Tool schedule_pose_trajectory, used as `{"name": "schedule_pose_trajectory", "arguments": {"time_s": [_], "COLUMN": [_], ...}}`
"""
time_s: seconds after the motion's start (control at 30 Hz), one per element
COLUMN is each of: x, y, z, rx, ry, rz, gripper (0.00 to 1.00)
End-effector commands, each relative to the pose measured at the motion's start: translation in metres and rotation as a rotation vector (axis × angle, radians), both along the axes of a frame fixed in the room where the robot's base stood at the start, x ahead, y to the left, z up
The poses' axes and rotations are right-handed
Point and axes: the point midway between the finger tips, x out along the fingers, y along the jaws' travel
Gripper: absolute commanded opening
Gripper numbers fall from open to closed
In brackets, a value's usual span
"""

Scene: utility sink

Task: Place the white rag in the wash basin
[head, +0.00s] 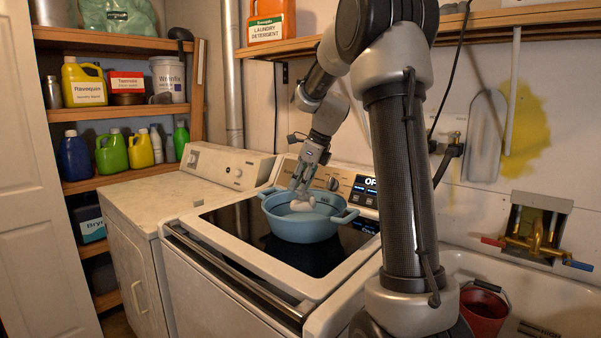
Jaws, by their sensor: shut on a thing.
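The blue wash basin (299,225) with two side handles sits on the dark glass top of the white appliance in the middle of the head view. My gripper (302,182) points down over the basin, with its fingertips at about the height of the rim. It is shut on the white rag (302,205), which shows as a small pale bundle just under the fingers, within the basin's outline. I cannot tell whether the rag touches the basin's floor. The far inside of the basin is partly hidden by the gripper and rag.
A control panel (341,184) stands behind the basin. A white machine (148,205) is to the left, and shelves (118,113) with bottles are farther left. At right are a utility sink (560,300), brass taps (535,240) and a red bucket (484,311).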

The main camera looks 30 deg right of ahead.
Motion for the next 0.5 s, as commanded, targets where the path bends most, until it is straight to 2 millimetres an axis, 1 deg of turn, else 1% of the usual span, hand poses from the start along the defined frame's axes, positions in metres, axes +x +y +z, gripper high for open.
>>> {"name": "schedule_pose_trajectory", "arguments": {"time_s": [0.1, 0.2, 0.33, 0.5], "x": [0.0, 0.0, 0.0, 0.0], "y": [0.0, 0.0, 0.0, 0.0], "z": [-0.014, -0.023, -0.03, -0.033], "rx": [0.001, 0.001, 0.0, 0.0], "ry": [0.002, 0.001, 0.0, 0.0], "rz": [-0.001, -0.001, 0.0, 0.0], "gripper": [0.0, 0.0, 0.0, 0.0]}}
